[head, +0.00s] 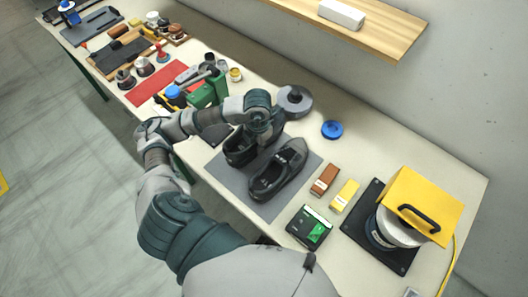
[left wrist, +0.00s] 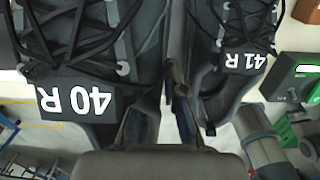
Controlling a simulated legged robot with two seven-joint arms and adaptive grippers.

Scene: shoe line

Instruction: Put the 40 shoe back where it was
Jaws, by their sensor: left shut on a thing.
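The black 40 shoe (head: 238,150) is over the left part of a grey mat (head: 222,176). I cannot tell if its sole touches the mat. Its "40 R" tag and laces (left wrist: 78,100) fill the left of the left wrist view. My left gripper (head: 262,122) is shut on this shoe at its upper edge; its fingers show in the left wrist view (left wrist: 163,120). The black 41 shoe (head: 278,170) lies on the mat just to the right, close beside it. Its "41 R" tag shows in the left wrist view (left wrist: 243,58). My right gripper is not in view.
Right of the mat are a brown box (head: 325,180), a yellow box (head: 344,195) and a green-black device (head: 310,228). A grey tape roll (head: 295,100) and blue disc (head: 332,129) lie behind. A green machine (head: 205,92) stands left. A yellow-topped machine (head: 420,205) is far right.

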